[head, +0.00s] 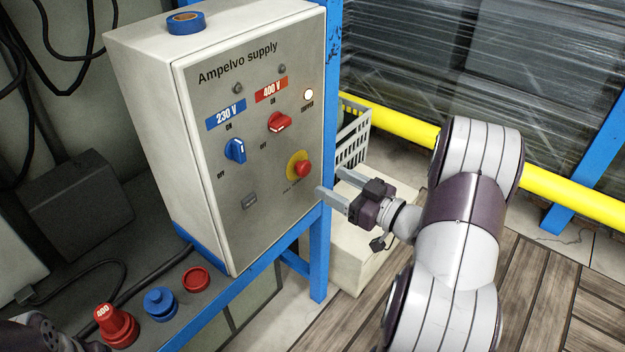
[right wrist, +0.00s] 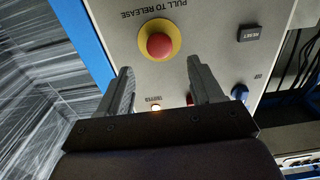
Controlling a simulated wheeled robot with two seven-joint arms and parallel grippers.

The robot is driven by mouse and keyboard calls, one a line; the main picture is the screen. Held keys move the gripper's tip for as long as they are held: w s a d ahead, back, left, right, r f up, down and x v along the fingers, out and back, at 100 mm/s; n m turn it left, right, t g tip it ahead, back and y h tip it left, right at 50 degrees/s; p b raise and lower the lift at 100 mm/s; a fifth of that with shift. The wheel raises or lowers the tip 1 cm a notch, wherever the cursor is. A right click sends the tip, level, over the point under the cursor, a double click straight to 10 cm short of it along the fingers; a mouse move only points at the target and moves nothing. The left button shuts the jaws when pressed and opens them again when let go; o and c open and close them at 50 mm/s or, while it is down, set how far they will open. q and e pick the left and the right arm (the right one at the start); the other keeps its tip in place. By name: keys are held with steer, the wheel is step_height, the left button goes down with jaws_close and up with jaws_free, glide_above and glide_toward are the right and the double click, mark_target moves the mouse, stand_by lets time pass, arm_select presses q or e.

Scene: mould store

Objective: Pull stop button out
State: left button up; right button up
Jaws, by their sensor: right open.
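The red stop button (head: 303,169) sits on a round yellow plate low on the right of the grey supply box (head: 205,200). In the right wrist view the red button (right wrist: 160,45) shows whole, under the words "PULL TO RELEASE". My right gripper (head: 330,181) is open and empty, just right of the button in the head view. In the right wrist view its two fingers (right wrist: 159,70) point towards the button, which appears centred beyond their tips. No contact shows. My left gripper's fingers are out of view.
The box also carries a blue switch (head: 236,151), a red switch (head: 280,123), a lit white lamp (head: 308,95) and a reset button (head: 250,201). Blue tape (head: 186,22) lies on top. Plugs (head: 160,304) stand below. A crate (head: 352,140) stands behind my right gripper.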

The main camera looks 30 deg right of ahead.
mark_target(307, 169)
steer(key=b+x, duration=0.1)
steer(key=x, duration=0.5)
steer(key=shift+w+a, duration=0.1)
steer(key=shift+w, duration=0.2)
